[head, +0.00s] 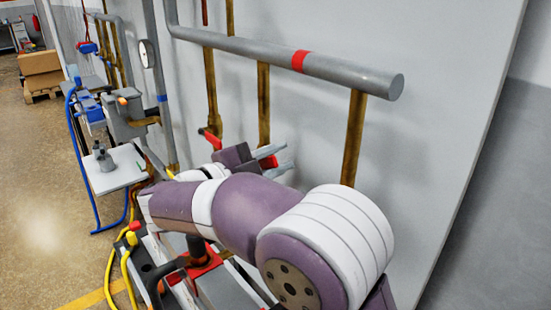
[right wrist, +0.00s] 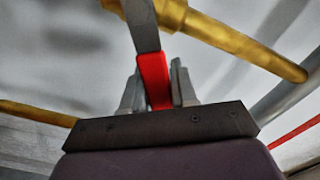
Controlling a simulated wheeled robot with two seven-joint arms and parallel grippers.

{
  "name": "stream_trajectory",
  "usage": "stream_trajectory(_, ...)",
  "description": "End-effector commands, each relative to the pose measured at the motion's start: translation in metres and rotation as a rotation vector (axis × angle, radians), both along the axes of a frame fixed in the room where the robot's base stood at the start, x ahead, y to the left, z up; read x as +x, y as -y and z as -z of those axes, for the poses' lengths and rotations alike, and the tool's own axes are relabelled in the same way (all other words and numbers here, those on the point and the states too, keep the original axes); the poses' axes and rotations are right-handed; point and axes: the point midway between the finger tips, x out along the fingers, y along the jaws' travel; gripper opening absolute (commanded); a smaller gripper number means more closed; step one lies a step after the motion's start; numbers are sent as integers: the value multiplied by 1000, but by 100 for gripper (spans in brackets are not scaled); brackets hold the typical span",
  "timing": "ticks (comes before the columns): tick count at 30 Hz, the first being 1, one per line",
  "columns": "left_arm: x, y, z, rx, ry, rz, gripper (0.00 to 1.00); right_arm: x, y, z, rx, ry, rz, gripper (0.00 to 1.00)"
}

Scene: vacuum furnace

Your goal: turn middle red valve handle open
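The middle red valve handle (right wrist: 155,82) shows in the right wrist view as a red grip on a grey metal lever. The lever leads up to a brass pipe fitting (right wrist: 172,14). My right gripper (right wrist: 157,88) has a grey finger on each side of the red grip, which fills the gap between them. In the head view my right gripper (head: 272,161) is in front of the middle brass pipe (head: 263,105), with a little red showing by its fingers. Another red handle (head: 212,138) sits on the brass pipe to the left. My left gripper is not in view.
A grey horizontal pipe (head: 240,46) with a red band runs above the valves along the wall panel. A third brass pipe (head: 353,135) comes down at the right, its lower part hidden by my right arm. A blue hose and white shelf (head: 112,170) stand left.

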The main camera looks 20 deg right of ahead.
Motion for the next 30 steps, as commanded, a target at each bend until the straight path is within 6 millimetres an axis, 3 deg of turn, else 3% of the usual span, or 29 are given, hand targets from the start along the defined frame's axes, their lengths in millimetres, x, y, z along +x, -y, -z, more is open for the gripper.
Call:
stream_trajectory(4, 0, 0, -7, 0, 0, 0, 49, 1, 0, -5, -6, -15, 1, 0)
stream_trajectory(9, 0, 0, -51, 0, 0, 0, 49, 7, -3, -24, -62, -169, 1, 0)
stream_trajectory(13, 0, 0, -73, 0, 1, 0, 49, 13, -5, -26, -105, -286, 1, 0)
stream_trajectory(26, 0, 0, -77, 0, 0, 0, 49, 16, -6, -19, -127, -349, 0, 0)
stream_trajectory(27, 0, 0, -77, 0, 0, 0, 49, 16, -6, -19, -127, -349, 0, 41)
stream_trajectory(28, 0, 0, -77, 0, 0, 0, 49, 16, -6, -19, -127, -349, 0, 49)
stream_trajectory(30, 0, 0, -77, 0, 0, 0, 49, 16, -6, -19, -128, -348, -1, 49)
